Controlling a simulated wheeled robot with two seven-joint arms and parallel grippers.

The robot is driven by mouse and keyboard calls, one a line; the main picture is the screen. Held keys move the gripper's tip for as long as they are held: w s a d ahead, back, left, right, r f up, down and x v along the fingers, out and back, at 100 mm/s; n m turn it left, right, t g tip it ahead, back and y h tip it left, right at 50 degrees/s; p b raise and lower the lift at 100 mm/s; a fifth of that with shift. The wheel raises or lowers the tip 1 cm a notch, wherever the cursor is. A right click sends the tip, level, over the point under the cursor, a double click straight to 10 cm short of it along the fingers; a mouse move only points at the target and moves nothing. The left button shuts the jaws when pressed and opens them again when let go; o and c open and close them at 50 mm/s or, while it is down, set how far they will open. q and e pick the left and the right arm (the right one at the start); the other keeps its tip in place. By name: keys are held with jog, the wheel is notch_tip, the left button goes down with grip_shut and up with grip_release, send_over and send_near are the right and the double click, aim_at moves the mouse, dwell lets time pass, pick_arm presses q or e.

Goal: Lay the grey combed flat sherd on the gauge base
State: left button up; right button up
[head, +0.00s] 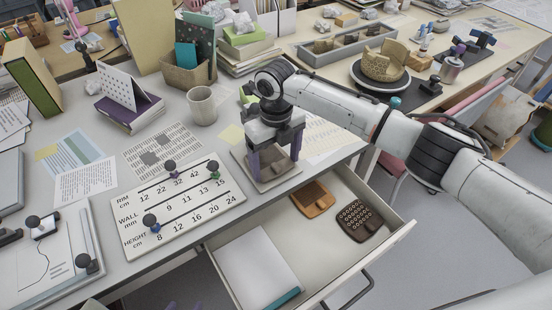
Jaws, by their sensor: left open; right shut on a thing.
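My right gripper (275,158) points down over a square, pale-rimmed plate (246,171), which looks like the gauge base. Its purple fingers are shut on a small grey-brown flat piece (272,171), which looks like the grey sherd. The fingers partly hide it, and I cannot make out combing on it. The piece is at or just above the plate; I cannot tell whether it touches. My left gripper (185,306) barely shows at the bottom edge, open, with only purple tips in view, far from the plate.
A white board (182,212) with numbers and dark knobs lies left of the plate. The open drawer (330,262) in front holds an orange-brown tray (312,199), a dark studded piece (358,221) and white paper. A mug (202,105) stands behind. Printed sheets cover the desk.

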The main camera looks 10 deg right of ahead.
jog(key=shift+f, duration=0.1)
dwell(0.7)
jog(key=o, duration=1.1)
jog(key=shift+s+d+r+p, duration=0.15)
jog(key=shift+s+r+p, duration=0.15)
jog(key=shift+p, duration=0.55)
jog(key=s+p, duration=0.1)
jog(key=r+p, duration=0.1)
jog(key=p, duration=0.1)
jog(key=shift+s+d, duration=0.3)
jog(key=shift+s, duration=0.05)
jog(key=shift+s+d+r+p, duration=0.2)
jog(key=shift+s+r+p, duration=0.05)
jog(key=shift+s, duration=0.2)
jog(key=shift+s+d+r+p, duration=0.15)
jog(key=shift+s+r+p, duration=0.05)
jog(key=shift+s, duration=0.35)
